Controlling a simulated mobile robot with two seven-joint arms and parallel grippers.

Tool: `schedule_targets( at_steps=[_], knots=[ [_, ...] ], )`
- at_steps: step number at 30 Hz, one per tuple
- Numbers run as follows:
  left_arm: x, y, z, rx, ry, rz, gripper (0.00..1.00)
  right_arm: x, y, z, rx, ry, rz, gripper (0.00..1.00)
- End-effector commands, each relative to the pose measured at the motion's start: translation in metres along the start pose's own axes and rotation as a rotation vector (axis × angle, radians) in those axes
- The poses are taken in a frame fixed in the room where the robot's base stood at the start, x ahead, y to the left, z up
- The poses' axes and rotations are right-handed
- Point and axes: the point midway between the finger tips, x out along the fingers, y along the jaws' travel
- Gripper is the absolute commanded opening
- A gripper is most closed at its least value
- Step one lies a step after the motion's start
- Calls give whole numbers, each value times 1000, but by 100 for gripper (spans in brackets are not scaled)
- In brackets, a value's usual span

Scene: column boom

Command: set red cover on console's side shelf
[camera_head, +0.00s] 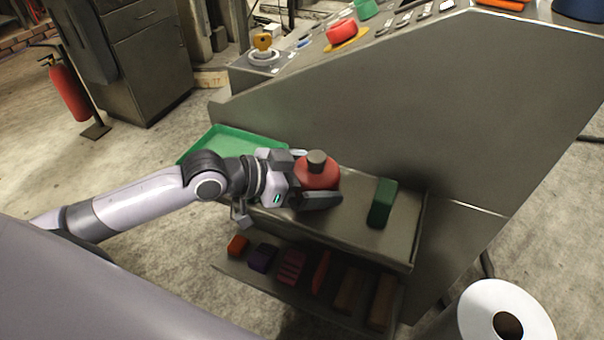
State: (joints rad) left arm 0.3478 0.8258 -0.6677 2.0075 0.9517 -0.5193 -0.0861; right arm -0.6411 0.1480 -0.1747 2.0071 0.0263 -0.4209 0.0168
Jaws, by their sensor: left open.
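The red cover (317,172), a round piece with a grey-brown knob on top, is upright at the left part of the console's side shelf (345,228). It appears to rest on the shelf, but its lower edge is partly hidden by my gripper. My left gripper (312,180) reaches in from the left and is open, with its fingers on the far and near sides of the cover. I cannot tell whether the fingers touch it. The grey console (400,110) rises behind the shelf. My right gripper is not in view.
A green block (382,203) stands on the shelf to the right of the cover. A green tray (235,142) lies behind my left wrist. Several coloured blocks sit on the lower shelf (232,268). A white roll (485,312) is at bottom right.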

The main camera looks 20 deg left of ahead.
Motion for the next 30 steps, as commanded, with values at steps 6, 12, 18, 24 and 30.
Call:
schedule_targets(
  at_steps=[6, 12, 18, 24, 30],
  knots=[
    [-19, -1, 0, 3, -3, -3, 100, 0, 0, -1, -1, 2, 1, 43],
    [-48, -1, 1, 2, -3, -2, 100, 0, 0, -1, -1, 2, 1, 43],
    [-73, -1, 1, 2, -4, -2, 100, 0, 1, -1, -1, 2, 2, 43],
    [-94, -1, 0, 3, -5, -1, 100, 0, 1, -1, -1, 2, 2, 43],
    [-110, -1, 0, 2, -3, -1, 100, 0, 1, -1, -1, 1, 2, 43]
  ],
)
